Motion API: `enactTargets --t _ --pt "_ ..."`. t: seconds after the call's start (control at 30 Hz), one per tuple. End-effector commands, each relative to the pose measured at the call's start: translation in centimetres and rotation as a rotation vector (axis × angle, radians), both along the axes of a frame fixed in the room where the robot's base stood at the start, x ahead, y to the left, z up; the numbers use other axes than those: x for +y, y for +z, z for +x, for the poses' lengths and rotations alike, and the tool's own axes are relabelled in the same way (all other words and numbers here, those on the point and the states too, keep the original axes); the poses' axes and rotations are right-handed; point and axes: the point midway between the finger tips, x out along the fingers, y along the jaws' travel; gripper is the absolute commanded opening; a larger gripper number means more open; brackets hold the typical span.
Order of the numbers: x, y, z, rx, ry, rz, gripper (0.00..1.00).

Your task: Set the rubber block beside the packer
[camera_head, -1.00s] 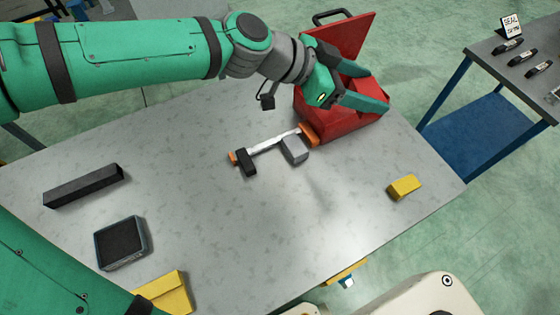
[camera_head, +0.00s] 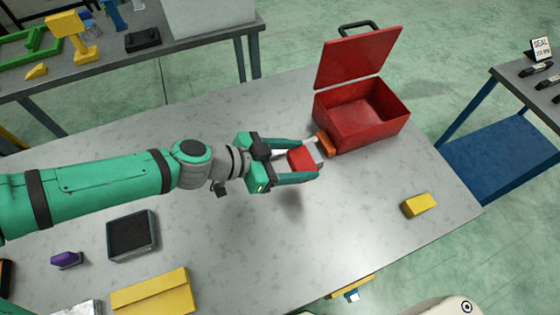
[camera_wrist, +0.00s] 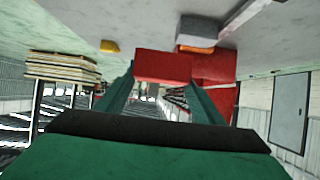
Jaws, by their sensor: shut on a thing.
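My gripper (camera_head: 303,160) is shut on a red block (camera_head: 302,159), seemingly the rubber block, above the table. The block also shows between the fingers in the wrist view (camera_wrist: 163,66). A grey block (camera_head: 320,149), possibly the packer, is just beyond the fingertips, beside an orange end piece (camera_head: 326,143) of a bar-like tool. The grey block also shows in the wrist view (camera_wrist: 196,42). I cannot tell whether the red block touches it. The rest of the tool is hidden behind the gripper.
An open red toolbox (camera_head: 375,130) stands just right of the orange piece. A small yellow block (camera_head: 420,205) lies at the right. A dark tray (camera_head: 131,236), a purple item (camera_head: 67,259) and a yellow box (camera_head: 152,293) are at the left front. The front middle is clear.

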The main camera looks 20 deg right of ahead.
Motion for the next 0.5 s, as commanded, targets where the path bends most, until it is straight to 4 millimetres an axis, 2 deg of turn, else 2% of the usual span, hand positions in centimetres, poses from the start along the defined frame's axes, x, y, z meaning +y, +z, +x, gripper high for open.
enactTargets --t 0.03,0.2,0.33,0.5 --pt "0.3 -0.5 1.2 -0.001 0.003 -0.001 0.35" --pt "1.1 -3.2 3.6 0.002 0.000 -0.002 0.35" --pt "1.4 -5.0 4.9 0.001 -0.004 -0.001 0.35" --pt "1.9 -6.0 5.9 0.000 -0.001 0.000 0.35"
